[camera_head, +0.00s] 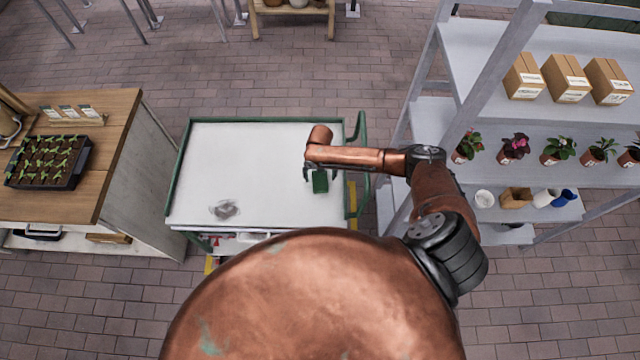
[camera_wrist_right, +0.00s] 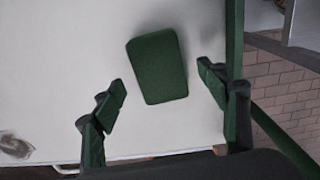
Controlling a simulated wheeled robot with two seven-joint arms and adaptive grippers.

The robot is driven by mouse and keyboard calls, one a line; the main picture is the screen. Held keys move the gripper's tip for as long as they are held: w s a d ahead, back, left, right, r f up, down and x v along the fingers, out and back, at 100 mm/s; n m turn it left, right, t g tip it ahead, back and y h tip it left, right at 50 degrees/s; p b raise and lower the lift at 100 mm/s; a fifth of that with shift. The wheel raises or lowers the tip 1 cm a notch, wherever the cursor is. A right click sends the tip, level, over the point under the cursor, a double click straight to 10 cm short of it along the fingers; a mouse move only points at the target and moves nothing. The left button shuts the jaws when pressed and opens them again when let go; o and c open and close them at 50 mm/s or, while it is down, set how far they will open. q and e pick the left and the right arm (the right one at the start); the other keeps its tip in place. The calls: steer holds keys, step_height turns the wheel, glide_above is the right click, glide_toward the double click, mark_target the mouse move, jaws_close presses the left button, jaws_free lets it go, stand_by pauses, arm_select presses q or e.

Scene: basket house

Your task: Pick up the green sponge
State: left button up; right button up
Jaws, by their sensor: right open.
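The green sponge (camera_head: 320,182) is a dark green rounded block lying on the white top of a cart (camera_head: 240,165), near the cart's right side. It also shows in the right wrist view (camera_wrist_right: 157,67), whole and slightly tilted. My right gripper (camera_head: 320,174) is over the sponge in the head view. In the right wrist view its two fingers (camera_wrist_right: 165,90) are spread wide, one toward each side of the sponge, with nothing between them held. The sponge appears just beyond the fingertips; I cannot tell the exact height gap. My left gripper is not in view.
The cart has a green rail (camera_head: 359,165) on its right and a grey smudge (camera_head: 224,209) at its front left. A grey shelf (camera_head: 400,120) with boxes and potted plants stands to the right. A wooden bench (camera_head: 115,130) with a seedling tray stands to the left.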

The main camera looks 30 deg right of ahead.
mark_target(320, 182)
step_height(320, 182, down, 3)
steer(key=shift+r+b, duration=0.1)
steer(key=shift+b, duration=0.8)
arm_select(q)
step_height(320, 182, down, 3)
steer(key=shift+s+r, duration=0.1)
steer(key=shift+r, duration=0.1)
arm_select(e)
steer(key=c, duration=0.8)
